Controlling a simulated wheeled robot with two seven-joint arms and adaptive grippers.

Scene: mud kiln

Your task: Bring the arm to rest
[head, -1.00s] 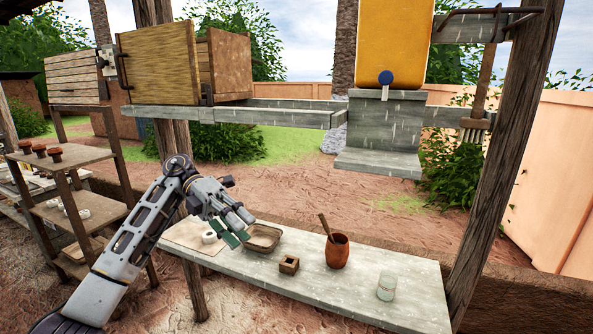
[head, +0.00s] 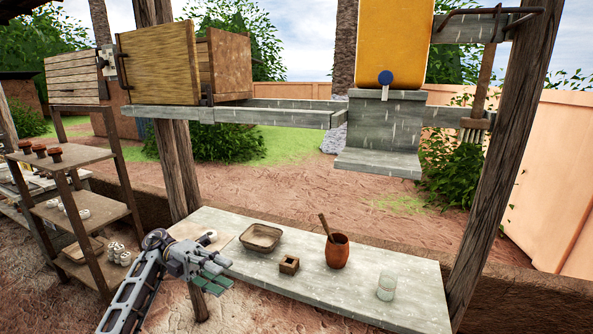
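My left arm comes in from the lower left. Its gripper (head: 218,272) hangs low in front of the near edge of the grey stone bench (head: 325,290), at the bench's left part. The fingers look apart, with green pads showing, and I see nothing between them. My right gripper is not in view.
On the bench are a shallow tray (head: 262,238), a small square wooden box (head: 289,265), a clay pot (head: 338,252) with a stick and a glass jar (head: 386,287). A wooden post (head: 190,250) stands close behind my gripper. Shelves (head: 85,215) stand left.

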